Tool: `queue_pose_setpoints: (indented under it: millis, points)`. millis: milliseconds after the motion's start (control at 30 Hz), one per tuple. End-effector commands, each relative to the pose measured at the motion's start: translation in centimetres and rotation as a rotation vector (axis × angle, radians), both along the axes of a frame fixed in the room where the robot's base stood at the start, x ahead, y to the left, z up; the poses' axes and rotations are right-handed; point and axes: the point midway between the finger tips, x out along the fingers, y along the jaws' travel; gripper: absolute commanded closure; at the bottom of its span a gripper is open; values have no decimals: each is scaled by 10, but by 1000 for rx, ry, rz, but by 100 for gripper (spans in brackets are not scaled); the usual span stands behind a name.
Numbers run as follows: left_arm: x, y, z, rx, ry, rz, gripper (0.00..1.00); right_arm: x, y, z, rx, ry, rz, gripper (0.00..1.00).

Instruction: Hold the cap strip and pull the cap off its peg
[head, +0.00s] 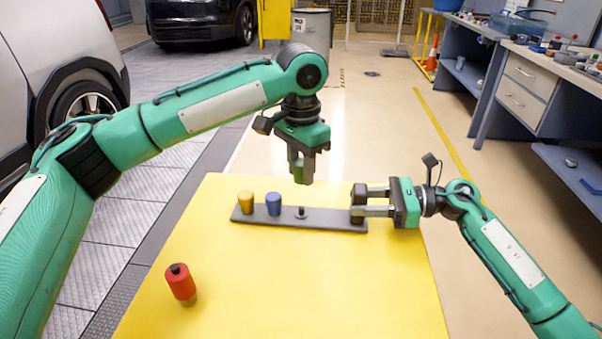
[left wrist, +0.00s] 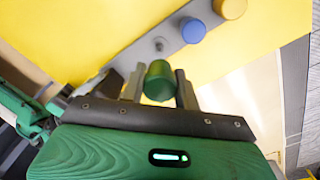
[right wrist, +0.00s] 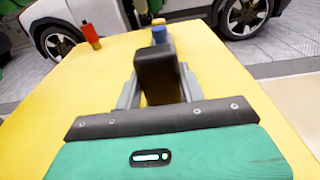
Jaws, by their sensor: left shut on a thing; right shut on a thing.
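The dark grey cap strip (head: 330,222) lies across the yellow table. It carries a yellow cap (head: 246,202), a blue cap (head: 274,204) and a bare peg (head: 301,212). My right gripper (head: 356,202) is shut on the strip's right end, which also shows in the right wrist view (right wrist: 155,75). My left gripper (head: 301,178) is above the strip, shut on a green cap (left wrist: 159,82). The green cap is held clear of the strip, above the bare peg. In the head view the green cap (head: 301,173) is partly hidden by the fingers.
A red bottle with a dark top (head: 181,284) stands at the front left of the yellow table (head: 300,290). The middle and right front of the table are clear. A workbench stands at the right and vehicles at the left.

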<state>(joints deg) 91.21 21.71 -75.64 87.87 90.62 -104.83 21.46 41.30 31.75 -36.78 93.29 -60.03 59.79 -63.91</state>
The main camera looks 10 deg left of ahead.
Motion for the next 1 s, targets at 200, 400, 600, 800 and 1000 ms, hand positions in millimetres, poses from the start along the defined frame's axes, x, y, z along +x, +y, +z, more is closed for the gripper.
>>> queue_pose_setpoints:
  millis: [200,400,600,800,1000]
  points:
    - [0,0,5,0,0,0,83,0,0,-1,-1,1,0,78]
    - [0,0,5,0,0,0,83,0,0,-1,-1,1,0,35]
    - [0,0,5,0,0,0,83,0,0,0,0,0,0,35]
    - [0,0,5,0,0,0,83,0,-9,0,-2,1,-2,35]
    - [0,0,5,0,0,0,83,1,-45,4,-2,1,-4,35]
